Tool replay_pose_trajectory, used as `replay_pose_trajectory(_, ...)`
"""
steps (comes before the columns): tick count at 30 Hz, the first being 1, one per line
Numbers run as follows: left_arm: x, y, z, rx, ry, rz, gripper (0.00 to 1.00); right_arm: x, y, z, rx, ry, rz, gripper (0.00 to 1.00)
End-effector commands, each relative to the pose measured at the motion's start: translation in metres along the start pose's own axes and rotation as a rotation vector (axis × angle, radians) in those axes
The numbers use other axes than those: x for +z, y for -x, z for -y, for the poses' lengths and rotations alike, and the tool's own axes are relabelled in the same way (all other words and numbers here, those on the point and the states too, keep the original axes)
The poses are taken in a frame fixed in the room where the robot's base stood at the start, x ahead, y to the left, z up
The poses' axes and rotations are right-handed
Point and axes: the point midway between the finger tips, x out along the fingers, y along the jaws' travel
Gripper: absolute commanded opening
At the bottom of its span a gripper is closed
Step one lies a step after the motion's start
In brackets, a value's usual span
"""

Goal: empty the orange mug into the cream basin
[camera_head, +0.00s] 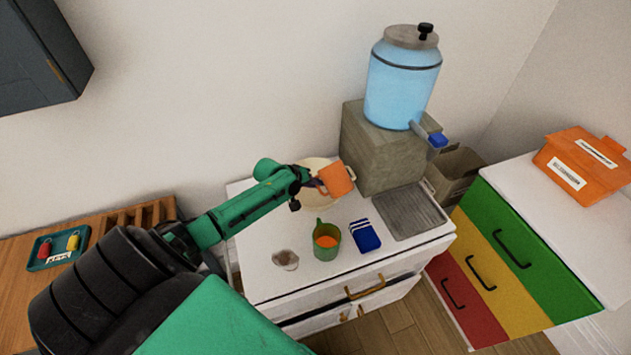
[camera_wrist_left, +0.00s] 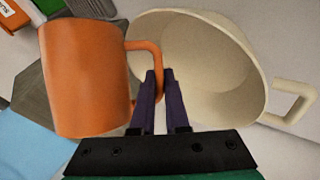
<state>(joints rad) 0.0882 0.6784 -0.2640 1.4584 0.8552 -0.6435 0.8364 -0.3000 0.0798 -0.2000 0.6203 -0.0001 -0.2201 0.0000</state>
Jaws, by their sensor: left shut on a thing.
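The orange mug (camera_head: 335,178) is at the cream basin (camera_head: 318,163) on the white counter, overlapping the basin's right part in the head view. My left gripper (camera_head: 314,184) is shut on the mug's handle. In the left wrist view the fingers (camera_wrist_left: 160,88) of my left gripper meet the handle of the orange mug (camera_wrist_left: 84,78), and the cream basin (camera_wrist_left: 215,60) lies beside and behind it, its visible inside bare. The mug appears tilted in the head view. I cannot see into the mug. My right gripper is not in view.
A green mug (camera_head: 326,247) with orange contents, a clear glass (camera_head: 286,259) and a blue packet (camera_head: 364,236) stand on the counter's front. A blue water dispenser (camera_head: 400,85) sits on a stone block (camera_head: 378,150) at right. A grey drain tray (camera_head: 408,211) is before it.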

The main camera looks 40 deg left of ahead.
Motion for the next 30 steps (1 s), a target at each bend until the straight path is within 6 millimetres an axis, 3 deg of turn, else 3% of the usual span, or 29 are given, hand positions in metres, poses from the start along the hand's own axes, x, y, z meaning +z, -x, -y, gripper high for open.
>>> replay_pose_trajectory(30, 0.009, -0.008, -0.002, 0.071, 0.176, 0.166, 0.00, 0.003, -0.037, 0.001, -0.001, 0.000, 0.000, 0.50)
